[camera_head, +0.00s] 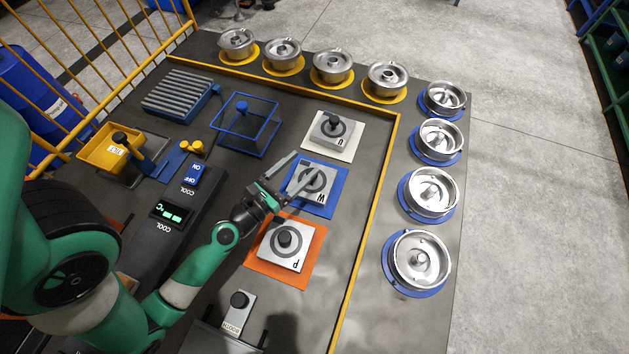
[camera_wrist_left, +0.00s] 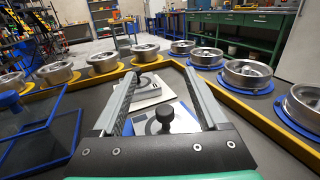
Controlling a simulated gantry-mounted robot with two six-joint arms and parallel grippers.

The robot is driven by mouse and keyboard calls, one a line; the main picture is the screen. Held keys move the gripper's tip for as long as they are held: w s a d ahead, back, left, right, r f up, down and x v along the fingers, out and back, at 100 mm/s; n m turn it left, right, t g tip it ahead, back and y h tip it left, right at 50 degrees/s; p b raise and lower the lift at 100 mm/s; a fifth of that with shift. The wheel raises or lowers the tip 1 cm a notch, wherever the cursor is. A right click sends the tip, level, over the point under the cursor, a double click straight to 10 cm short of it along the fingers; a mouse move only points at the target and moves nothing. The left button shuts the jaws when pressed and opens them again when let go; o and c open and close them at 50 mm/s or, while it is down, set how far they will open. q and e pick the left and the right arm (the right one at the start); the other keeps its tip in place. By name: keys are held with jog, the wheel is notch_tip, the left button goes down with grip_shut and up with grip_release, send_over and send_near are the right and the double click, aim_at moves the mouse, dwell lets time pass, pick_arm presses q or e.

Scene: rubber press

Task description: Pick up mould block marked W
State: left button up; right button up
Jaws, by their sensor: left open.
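The mould block marked W (camera_head: 318,194) is a grey square plate lying on a blue mat (camera_head: 332,207), in the middle of the head view. My left gripper (camera_head: 306,164) is open, with its two fingers reaching over this block and hiding part of it. In the left wrist view, a black knob (camera_wrist_left: 165,114) on a pale block shows between the open fingers (camera_wrist_left: 160,76). The fingers hold nothing; I cannot tell how far above the block they are. My right gripper is not in view.
Block U (camera_head: 331,131) lies on a white mat beyond, and block P (camera_head: 284,250) on an orange mat nearer. A yellow raised edge (camera_head: 374,190) borders the area. Round metal moulds (camera_head: 432,192) stand outside it. A blue wire frame (camera_head: 247,124) stands left of block U.

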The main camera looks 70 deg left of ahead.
pick_arm(q)
jog(key=b, duration=0.8)
send_near(320, 173)
jog(key=r, duration=0.1)
jog(key=w+r, duration=0.1)
jog(key=w+a+r, duration=0.1)
jog(key=shift+r, duration=0.4)
jog(key=shift+w+a+r+p, duration=0.15)
jog(key=shift+w+r+p, duration=0.25)
jog(key=shift+p, duration=0.3)
jog(key=shift+w+a, duration=0.1)
jog(key=shift+w, duration=0.05)
jog(key=shift+w+a, duration=0.1)
jog(key=shift+w, duration=0.15)
jog(key=shift+w+a+p, duration=0.15)
jog(key=shift+w+p, duration=0.15)
jog(key=p+x, duration=0.1)
jog(key=x, duration=0.4)
jog(key=shift+w+a, duration=0.1)
jog(key=shift+w, duration=0.05)
jog(key=shift+c, duration=0.3)
